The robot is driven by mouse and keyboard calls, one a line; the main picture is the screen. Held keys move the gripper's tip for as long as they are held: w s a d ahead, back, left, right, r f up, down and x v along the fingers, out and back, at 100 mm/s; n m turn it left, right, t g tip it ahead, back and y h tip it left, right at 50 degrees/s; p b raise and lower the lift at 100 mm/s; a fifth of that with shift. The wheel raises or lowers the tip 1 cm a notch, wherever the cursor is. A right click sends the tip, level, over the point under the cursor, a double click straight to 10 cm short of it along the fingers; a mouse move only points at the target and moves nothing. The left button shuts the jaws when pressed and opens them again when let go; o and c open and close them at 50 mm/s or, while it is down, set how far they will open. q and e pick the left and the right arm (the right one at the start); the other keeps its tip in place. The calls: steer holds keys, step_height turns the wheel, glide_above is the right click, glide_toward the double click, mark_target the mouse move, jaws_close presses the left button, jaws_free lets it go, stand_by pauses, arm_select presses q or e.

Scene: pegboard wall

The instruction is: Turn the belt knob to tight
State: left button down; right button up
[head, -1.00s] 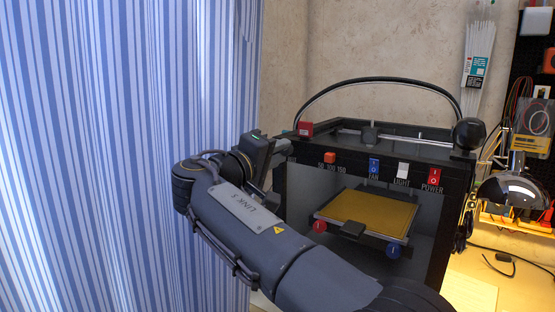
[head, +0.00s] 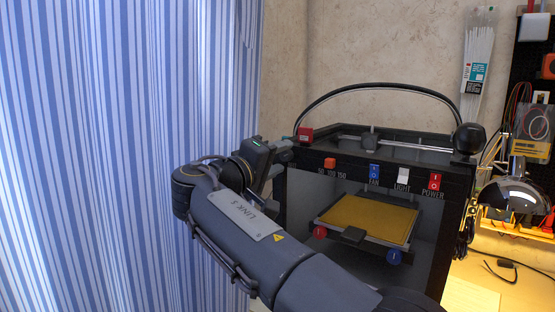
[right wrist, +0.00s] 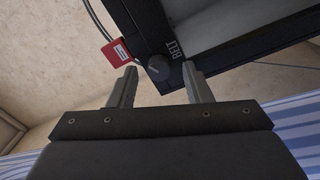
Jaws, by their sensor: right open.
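The belt knob (right wrist: 158,68) is a dark round knob on the black printer frame, beside the label BELT (right wrist: 175,49), in the right wrist view. It has a mark on its face, too small to read. My right gripper (right wrist: 159,69) is open, with one finger on each side of the knob; I cannot tell whether either finger touches it. In the head view my right gripper (head: 286,151) is at the printer's left front corner. The knob is not visible there. My left gripper is not in view.
The black printer (head: 458,185) has a front row of switches and an orange selector (head: 330,162). A red block (head: 305,134) sits on its top left corner; a red tagged part (right wrist: 117,53) shows near the knob. A striped curtain (head: 120,150) hangs at left.

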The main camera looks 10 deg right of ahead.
steer(key=v, duration=0.7)
steer(key=shift+s+a, duration=0.25)
steer(key=shift+a, duration=0.05)
